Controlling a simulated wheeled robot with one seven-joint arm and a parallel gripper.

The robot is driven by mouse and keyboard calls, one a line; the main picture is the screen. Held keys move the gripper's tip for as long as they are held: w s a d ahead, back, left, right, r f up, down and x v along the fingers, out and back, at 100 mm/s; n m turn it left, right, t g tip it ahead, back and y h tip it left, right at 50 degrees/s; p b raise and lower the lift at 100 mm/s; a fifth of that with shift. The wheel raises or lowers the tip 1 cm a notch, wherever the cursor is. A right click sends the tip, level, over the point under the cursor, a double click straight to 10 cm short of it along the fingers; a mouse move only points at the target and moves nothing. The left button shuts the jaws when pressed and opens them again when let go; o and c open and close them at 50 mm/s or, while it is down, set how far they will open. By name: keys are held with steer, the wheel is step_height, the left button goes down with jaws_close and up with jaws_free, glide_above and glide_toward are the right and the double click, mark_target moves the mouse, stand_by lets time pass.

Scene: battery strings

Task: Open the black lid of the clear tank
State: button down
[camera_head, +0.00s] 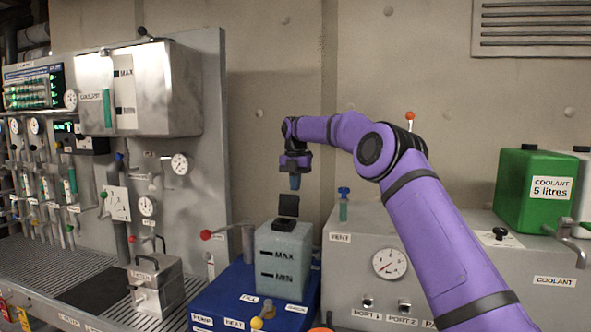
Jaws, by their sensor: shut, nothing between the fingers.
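The clear tank (283,265), a pale box marked MAX and MIN, stands on the blue unit at the lower middle. Its black lid (288,205) stands upright above the black neck (284,225) on the tank's top, so it looks open. My gripper (295,184) points down just above the lid's upper edge. It is shut and empty. I cannot tell whether its tips touch the lid. The hinge is too small to make out.
A red-knobbed lever (206,235) is left of the tank. A grey cabinet (345,285) with a gauge and a blue-topped valve (343,205) is on the right. A green coolant can (535,190) stands on it. The wall panel (205,120) bounds the left.

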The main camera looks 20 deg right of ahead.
step_height(320, 180, up, 8)
steer(key=shift+w+r, duration=0.15)
steer(key=shift+r, duration=0.05)
stand_by(0.3)
steer(key=s+a+r+m+t+h, duration=0.1)
steer(key=s+a+r+m, duration=0.15)
steer(key=s+r, duration=0.25)
steer(key=s+a+r+m+t, duration=0.1)
steer(key=s+a+r+m, duration=0.15)
steer(key=s+r, duration=0.2)
steer(key=s+r+m+t, duration=0.1)
steer(key=s+r+m, duration=0.1)
steer(key=s+m, duration=0.95)
steer(key=s+d+f+m+t, duration=0.1)
steer(key=s+f+m, duration=0.3)
steer(key=s, duration=0.8)
steer(key=s+d+f+m+t, duration=0.1)
steer(key=s+f+m, duration=0.3)
steer(key=s+f, duration=0.4)
steer(key=s+d+f+m, duration=0.2)
steer(key=s+f+m, duration=0.2)
steer(key=s, duration=1.2)
step_height(320, 180, down, 2)
steer(key=shift+s+d+f+t+y, duration=0.15)
steer(key=shift+d+t+y, duration=0.2)
steer(key=shift+t+y, duration=0.05)
